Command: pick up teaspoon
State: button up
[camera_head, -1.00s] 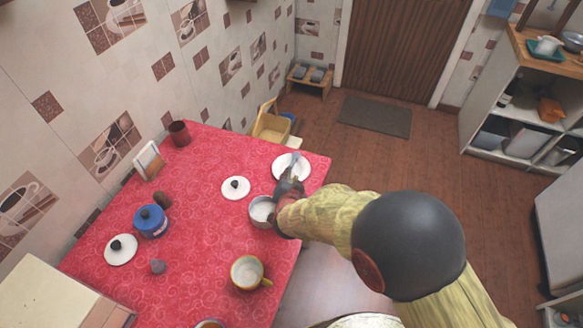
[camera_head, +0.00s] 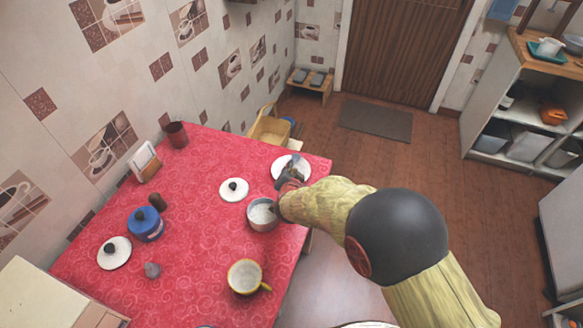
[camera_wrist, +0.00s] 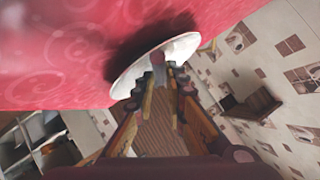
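A white plate (camera_head: 279,168) lies near the far right corner of the red table, and its rim shows edge-on in the wrist view (camera_wrist: 185,46). A small greyish piece, apparently the teaspoon (camera_wrist: 157,57), shows at the plate just beyond my fingertips. Its full shape is hidden, and I cannot make it out clearly in the head view. My gripper (camera_head: 291,176) is over the near part of the plate. In the wrist view my gripper (camera_wrist: 166,80) has its two fingers apart, with a gap between them and nothing visibly clamped.
A pot (camera_head: 262,214) stands close beside my arm. A white lid (camera_head: 234,190), a yellow mug (camera_head: 245,277) and a blue pot (camera_head: 145,224) stand on the red tablecloth (camera_head: 195,245). The table's right edge runs under my arm.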

grip_shut()
jog(key=shift+r, duration=0.1)
